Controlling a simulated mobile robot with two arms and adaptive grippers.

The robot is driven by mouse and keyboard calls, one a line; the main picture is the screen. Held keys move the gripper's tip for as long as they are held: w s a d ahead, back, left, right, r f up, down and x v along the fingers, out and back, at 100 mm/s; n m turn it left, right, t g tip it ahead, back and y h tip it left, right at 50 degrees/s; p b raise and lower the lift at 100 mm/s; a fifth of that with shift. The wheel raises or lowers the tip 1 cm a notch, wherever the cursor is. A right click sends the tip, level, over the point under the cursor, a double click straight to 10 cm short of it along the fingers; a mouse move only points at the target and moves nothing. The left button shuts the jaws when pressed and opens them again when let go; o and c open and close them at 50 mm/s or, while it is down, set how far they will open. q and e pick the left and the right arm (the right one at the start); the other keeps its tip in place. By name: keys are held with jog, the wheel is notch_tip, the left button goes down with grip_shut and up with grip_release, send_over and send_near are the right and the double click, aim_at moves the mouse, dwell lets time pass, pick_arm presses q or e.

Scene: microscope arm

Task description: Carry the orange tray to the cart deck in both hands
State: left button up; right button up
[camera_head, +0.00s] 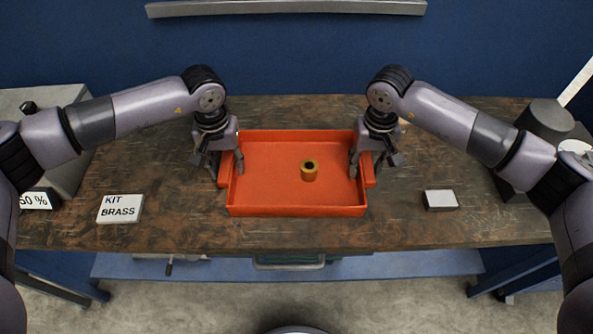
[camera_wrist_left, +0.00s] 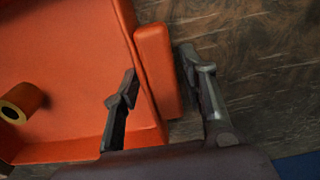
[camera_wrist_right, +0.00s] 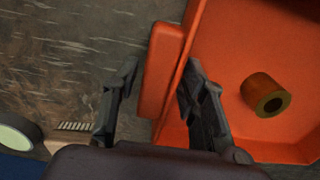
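The orange tray (camera_head: 275,195) lies on the wooden workbench, with a brass-coloured hollow cylinder (camera_head: 309,171) standing inside it right of centre. My left gripper (camera_head: 229,168) is at the tray's left side. In the left wrist view its open fingers (camera_wrist_left: 158,88) straddle the tray's side handle, one finger inside the wall and one outside, with a gap to the outer finger. My right gripper (camera_head: 364,164) is at the tray's right side. In the right wrist view its fingers (camera_wrist_right: 158,88) also straddle the handle, with a gap outside. The cart deck cannot be made out.
A "KIT BRASS" card (camera_head: 120,209) lies left of the tray and a small pale-topped block (camera_head: 440,201) lies to its right. A grey machine (camera_head: 60,130) stands at the left and a dark cylinder (camera_head: 549,121) at the right. The bench front (camera_head: 290,238) is clear.

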pick_arm(q)
grip_shut()
pick_arm(e)
grip_shut()
pick_arm(q)
jog(key=shift+r, duration=0.1)
pick_arm(e)
jog(key=shift+r, duration=0.1)
